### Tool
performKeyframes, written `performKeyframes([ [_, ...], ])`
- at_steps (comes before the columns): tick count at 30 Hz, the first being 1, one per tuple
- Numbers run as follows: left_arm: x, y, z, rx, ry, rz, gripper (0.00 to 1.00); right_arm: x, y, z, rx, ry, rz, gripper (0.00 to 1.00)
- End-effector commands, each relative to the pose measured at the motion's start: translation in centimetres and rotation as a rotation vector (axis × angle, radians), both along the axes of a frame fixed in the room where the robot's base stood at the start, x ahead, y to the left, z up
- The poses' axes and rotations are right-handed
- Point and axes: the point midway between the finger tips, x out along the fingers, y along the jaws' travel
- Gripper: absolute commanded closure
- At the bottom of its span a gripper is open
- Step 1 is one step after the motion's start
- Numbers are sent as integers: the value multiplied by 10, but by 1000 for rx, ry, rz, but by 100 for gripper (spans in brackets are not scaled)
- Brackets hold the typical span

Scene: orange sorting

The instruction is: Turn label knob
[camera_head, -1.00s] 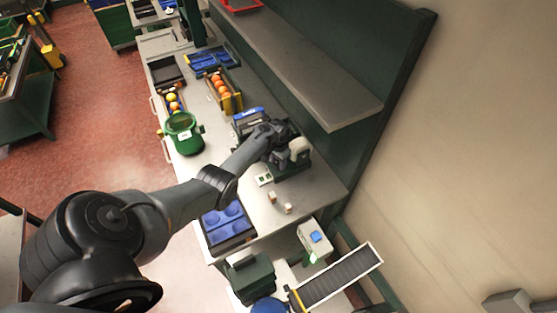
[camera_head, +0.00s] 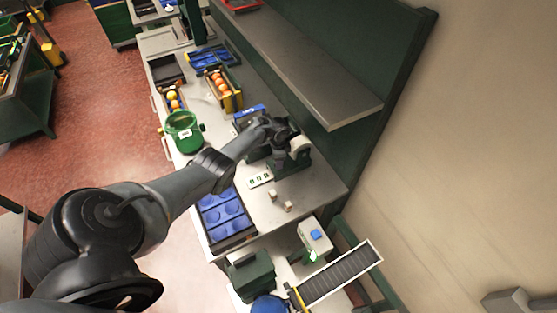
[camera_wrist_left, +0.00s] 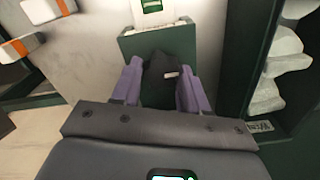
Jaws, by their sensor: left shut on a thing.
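The label machine (camera_head: 291,165) is a dark green unit with a white roll (camera_head: 300,146), standing on the bench by the wall. Its dark knob (camera_wrist_left: 163,66) with a short white mark shows in the left wrist view on a green housing (camera_wrist_left: 187,43). My left gripper (camera_wrist_left: 159,82) has its two purple fingers on either side of the knob, shut on it. In the head view the same left gripper (camera_head: 280,131) is at the machine, and the arm hides the knob. A white label (camera_wrist_left: 152,8) lies beyond the housing. My right gripper is not in view.
A green pot (camera_head: 183,134) stands left of the arm. A blue tray (camera_head: 224,214) and two small pale blocks (camera_head: 280,202) are nearer. Crates of oranges (camera_head: 223,91) stand farther back. A shelf (camera_head: 300,65) overhangs the wall side.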

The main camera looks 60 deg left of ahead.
Motion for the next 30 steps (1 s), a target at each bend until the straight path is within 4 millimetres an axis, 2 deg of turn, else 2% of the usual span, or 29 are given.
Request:
performKeyframes([
  [14,0,0,0,0,-1,-14,86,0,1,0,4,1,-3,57],
  [15,0,0,0,0,-1,-14,50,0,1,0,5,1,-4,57],
  [18,0,0,0,0,-1,-13,35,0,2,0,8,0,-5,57],
  [19,0,0,0,0,-1,-13,31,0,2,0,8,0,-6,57],
  [30,1,0,5,1,-1,-12,31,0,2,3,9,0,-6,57],
])
